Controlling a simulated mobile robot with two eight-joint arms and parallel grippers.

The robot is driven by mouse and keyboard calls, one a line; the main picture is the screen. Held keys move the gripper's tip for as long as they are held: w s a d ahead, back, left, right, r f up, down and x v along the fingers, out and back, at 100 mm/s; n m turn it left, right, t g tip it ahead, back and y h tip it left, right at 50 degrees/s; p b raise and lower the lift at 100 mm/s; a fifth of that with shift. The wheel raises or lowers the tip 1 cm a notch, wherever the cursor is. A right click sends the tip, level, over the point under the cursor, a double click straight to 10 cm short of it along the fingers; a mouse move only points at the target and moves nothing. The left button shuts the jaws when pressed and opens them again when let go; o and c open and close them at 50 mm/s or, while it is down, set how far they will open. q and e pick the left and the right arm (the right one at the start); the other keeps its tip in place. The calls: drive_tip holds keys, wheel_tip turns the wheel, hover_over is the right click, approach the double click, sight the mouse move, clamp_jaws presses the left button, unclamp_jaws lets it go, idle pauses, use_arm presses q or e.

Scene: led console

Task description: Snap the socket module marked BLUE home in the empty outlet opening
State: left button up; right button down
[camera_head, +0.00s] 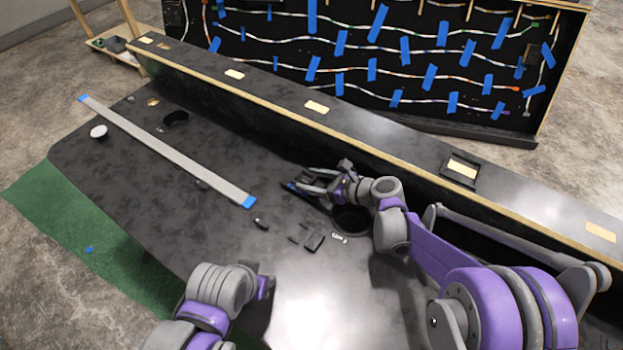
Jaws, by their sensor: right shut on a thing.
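My right gripper (312,184) is low over the dark console top, fingers pointing left. It is shut on a small dark piece with a blue mark (291,187), which looks like the BLUE socket module; its marking is too small to read. A black-framed opening (462,168) with a pale inside is in the raised ledge, to the right of and beyond the gripper. It looks like the outlet opening, apart from the held piece. My left arm comes in at the bottom; its wrist end (265,287) shows, but its fingers cannot be made out.
Small dark parts (314,241) and a pale piece (339,238) lie near a round dark hole (350,220). A long grey bar with blue ends (165,150) lies across the left. Several pale rectangles (317,107) line the ledge (385,132). A wired panel (345,45) stands behind.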

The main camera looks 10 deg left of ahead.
use_arm(q)
drive_tip(key=shift+f+b, duration=0.45)
drive_tip(key=shift+f, duration=0.1)
use_arm(e)
drive_tip(key=shift+f, duration=0.65)
use_arm(q)
drive_tip(key=shift+s+f, duration=0.25)
drive_tip(key=shift+f, duration=0.05)
use_arm(e)
drive_tip(key=shift+s+f, duration=0.2)
drive_tip(key=shift+f, duration=0.05)
use_arm(q)
drive_tip(key=shift+d, duration=0.1)
use_arm(e)
unclamp_jaws()
drive_tip(key=shift+d+r, duration=0.1)
